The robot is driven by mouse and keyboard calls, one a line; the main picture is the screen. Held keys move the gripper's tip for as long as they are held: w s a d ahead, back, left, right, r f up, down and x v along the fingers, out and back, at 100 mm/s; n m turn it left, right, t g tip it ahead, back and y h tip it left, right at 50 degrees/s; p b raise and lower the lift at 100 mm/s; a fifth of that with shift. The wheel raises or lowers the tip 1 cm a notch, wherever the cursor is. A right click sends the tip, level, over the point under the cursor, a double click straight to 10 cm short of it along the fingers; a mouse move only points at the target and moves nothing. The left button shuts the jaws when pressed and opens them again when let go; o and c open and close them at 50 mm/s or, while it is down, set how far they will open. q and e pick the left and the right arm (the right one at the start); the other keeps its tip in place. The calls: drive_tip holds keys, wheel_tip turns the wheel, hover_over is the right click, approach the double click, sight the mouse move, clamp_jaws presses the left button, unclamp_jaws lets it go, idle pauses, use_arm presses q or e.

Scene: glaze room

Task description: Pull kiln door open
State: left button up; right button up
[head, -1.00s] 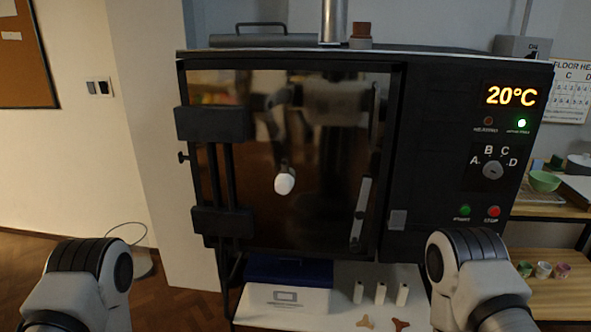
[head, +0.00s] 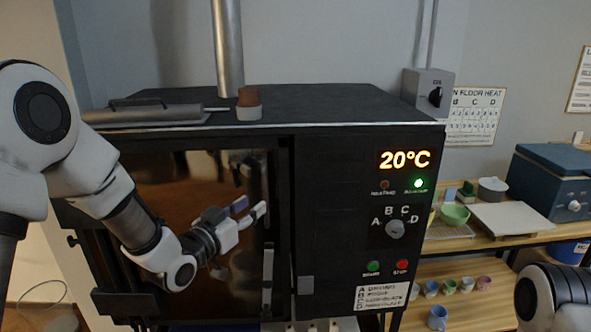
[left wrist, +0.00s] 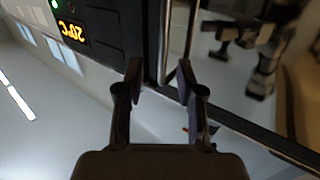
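The kiln door (head: 185,190) is a dark glossy panel on the front of the black kiln (head: 335,210). It looks shut. A pale vertical handle bar (head: 267,285) runs near its right edge. My left gripper (head: 251,207) is in front of the door, above the visible part of the handle. In the left wrist view its two dark fingers (left wrist: 158,78) are open and apart. A narrow bar (left wrist: 180,55) shows just beyond and between the fingertips; I cannot tell whether either finger touches it. My right gripper is out of view; only part of my right arm shows.
The control panel shows 20°C, with a dial (head: 396,229) and buttons. A small stacked block (head: 249,103) and a flue pipe (head: 228,50) are on top. Shelves (head: 500,230) at right hold a green bowl (head: 455,214) and small cups. Hinge brackets are at the door's left.

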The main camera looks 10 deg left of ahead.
sight(264, 194)
use_arm(q)
drive_tip(key=p+x, duration=0.3)
drive_tip(key=x, duration=0.4)
drive_tip(key=shift+w+a, duration=0.1)
drive_tip(key=shift+w, duration=0.2)
drive_tip(key=shift+s+a+r, duration=0.1)
drive_tip(key=shift+s+a, duration=0.2)
drive_tip(key=shift+s, duration=0.05)
drive_tip(key=shift+w+d, duration=0.1)
clamp_jaws()
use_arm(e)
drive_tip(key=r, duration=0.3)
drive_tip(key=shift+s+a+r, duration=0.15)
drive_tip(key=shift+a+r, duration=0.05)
